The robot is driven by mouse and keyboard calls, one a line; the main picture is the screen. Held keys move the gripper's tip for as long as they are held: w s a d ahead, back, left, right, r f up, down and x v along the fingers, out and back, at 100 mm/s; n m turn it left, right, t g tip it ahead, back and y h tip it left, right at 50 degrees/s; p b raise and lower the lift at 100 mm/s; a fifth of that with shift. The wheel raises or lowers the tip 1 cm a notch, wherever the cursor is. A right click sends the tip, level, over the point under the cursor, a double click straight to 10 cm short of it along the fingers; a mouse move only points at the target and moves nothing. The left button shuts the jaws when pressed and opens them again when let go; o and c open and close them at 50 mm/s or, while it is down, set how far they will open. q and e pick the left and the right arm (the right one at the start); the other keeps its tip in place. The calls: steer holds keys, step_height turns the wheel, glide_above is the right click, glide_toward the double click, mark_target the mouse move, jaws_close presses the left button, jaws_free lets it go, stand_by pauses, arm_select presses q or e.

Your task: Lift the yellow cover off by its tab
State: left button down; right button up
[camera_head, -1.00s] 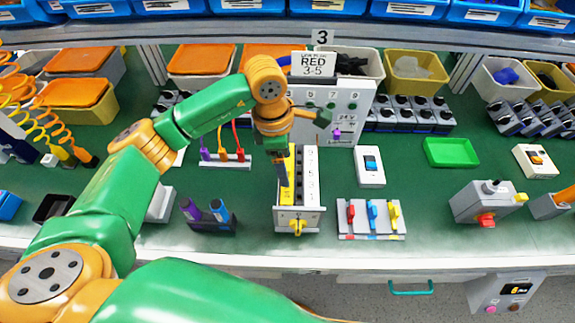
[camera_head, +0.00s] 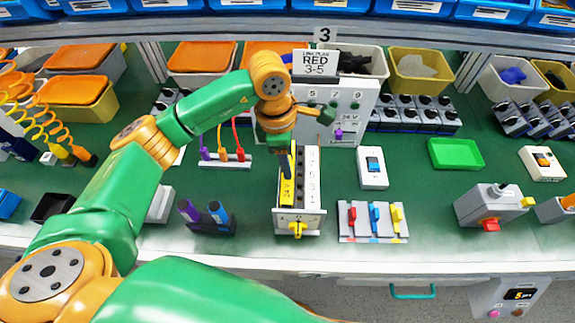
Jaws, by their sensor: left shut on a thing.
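The yellow cover (camera_head: 287,190) is a narrow strip with dark markings. It lies along the left side of a pale terminal block (camera_head: 312,190) at the middle of the bench. My left gripper (camera_head: 285,160) reaches down from above and is shut on the cover near its far part. The cover looks slightly raised from the block, but the exact gap is hard to tell. Its tab is hidden by the fingers. A yellow knob (camera_head: 298,228) sits on the block's front face. My right gripper is not in view.
A grey panel (camera_head: 345,105) with a "RED 3-5" sign stands just behind. A lead rack (camera_head: 226,160) and dark holder (camera_head: 208,222) are to the left. A switch (camera_head: 372,168) and colored levers (camera_head: 372,222) are to the right. Green bench surface is clear around the green tray (camera_head: 455,153).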

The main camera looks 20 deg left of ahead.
mark_target(291, 185)
arm_select(q)
steer(key=shift+r+b, duration=0.55)
steer(key=shift+r, duration=0.25)
steer(key=s+r, duration=0.1)
steer(key=s+d+r, duration=0.1)
steer(key=r, duration=0.1)
steer(key=s+d+r, duration=0.1)
steer(key=r, duration=0.1)
steer(key=shift+s+b, duration=0.2)
steer(key=shift+b, duration=0.15)
steer(key=s+d+r+p, duration=0.2)
steer(key=s+d+r, duration=0.3)
steer(key=s+r, duration=0.3)
step_height(291, 185, up, 3)
steer(key=shift+s+r+p, duration=0.1)
steer(key=shift+s+p, duration=0.25)
steer(key=shift+s, duration=0.05)
